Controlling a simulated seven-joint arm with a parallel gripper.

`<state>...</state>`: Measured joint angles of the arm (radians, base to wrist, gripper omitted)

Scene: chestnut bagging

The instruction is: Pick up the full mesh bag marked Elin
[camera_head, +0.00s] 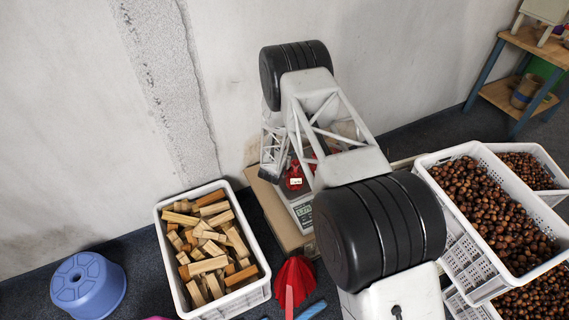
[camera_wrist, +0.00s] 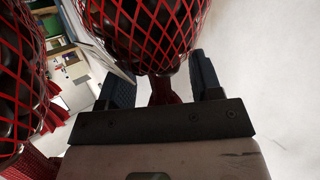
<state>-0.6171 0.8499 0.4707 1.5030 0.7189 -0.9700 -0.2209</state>
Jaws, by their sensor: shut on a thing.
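A full red mesh bag (camera_wrist: 145,35) of dark round things fills the top middle of the wrist view. Its gathered red neck (camera_wrist: 163,92) lies between the two fingers of my gripper (camera_wrist: 162,84), which is shut on it. A second red mesh bag (camera_wrist: 18,75) is at the left edge, beside the gripper. In the head view, a red bag with a small white tag (camera_head: 294,183) shows partly behind my arm, at the scale (camera_head: 304,212). The tag is too small to read, so I cannot tell which bag is marked Elin.
A white crate of wood blocks (camera_head: 262,290) stands left of the scale. White crates of chestnuts (camera_head: 424,165) stand at the right. A blue stool (camera_head: 88,284) is at the lower left. A red scoop-like thing (camera_head: 295,280) lies in front. The wall is close behind.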

